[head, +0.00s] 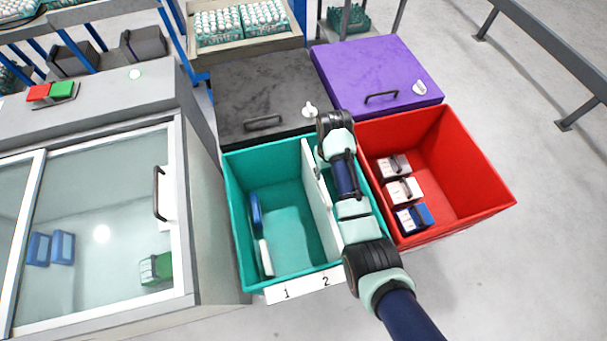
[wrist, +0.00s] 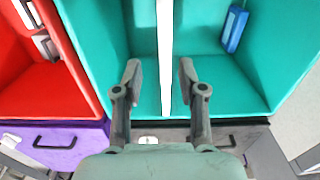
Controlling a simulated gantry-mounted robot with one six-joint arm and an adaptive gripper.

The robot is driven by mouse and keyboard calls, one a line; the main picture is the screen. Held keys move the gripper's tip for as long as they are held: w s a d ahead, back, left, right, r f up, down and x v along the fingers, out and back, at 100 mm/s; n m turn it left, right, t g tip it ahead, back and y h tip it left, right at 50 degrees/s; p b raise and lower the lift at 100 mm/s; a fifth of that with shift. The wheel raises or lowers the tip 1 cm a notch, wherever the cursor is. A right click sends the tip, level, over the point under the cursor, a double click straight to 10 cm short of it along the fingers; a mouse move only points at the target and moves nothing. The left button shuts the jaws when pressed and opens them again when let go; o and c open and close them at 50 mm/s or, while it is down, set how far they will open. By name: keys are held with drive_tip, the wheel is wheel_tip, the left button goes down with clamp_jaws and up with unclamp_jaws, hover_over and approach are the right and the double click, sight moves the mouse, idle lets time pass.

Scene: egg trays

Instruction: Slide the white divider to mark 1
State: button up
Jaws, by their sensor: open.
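The white divider (head: 322,205) stands upright across the teal bin (head: 232,205), its front end near mark 2 on the white label strip (head: 305,287). Mark 1 is left of it on the same strip. In the wrist view the divider (wrist: 164,45) runs between the two fingers of my open gripper (wrist: 159,80), with a visible gap on each side. In the head view my arm covers the bin's right part and the fingertips are mostly hidden.
In the teal bin's left part are a blue item (head: 256,215) and a white item (head: 266,258); the floor between them and the divider is clear. The red bin (head: 465,165) on the right holds cartons. Dark grey (head: 260,90) and purple (head: 365,70) lids lie behind.

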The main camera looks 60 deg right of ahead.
sight(323, 185)
drive_tip(key=shift+a+f, duration=0.1)
drive_tip(key=shift+w+a+f, duration=0.15)
drive_tip(key=shift+w+a, duration=0.05)
drive_tip(key=shift+a, duration=0.15)
wheel_tip(323, 185, down, 8)
drive_tip(key=b, duration=0.2)
drive_tip(key=shift+s+r+b, duration=0.15)
drive_tip(key=shift+r+b, duration=0.05)
drive_tip(key=shift+b, duration=0.2)
clamp_jaws()
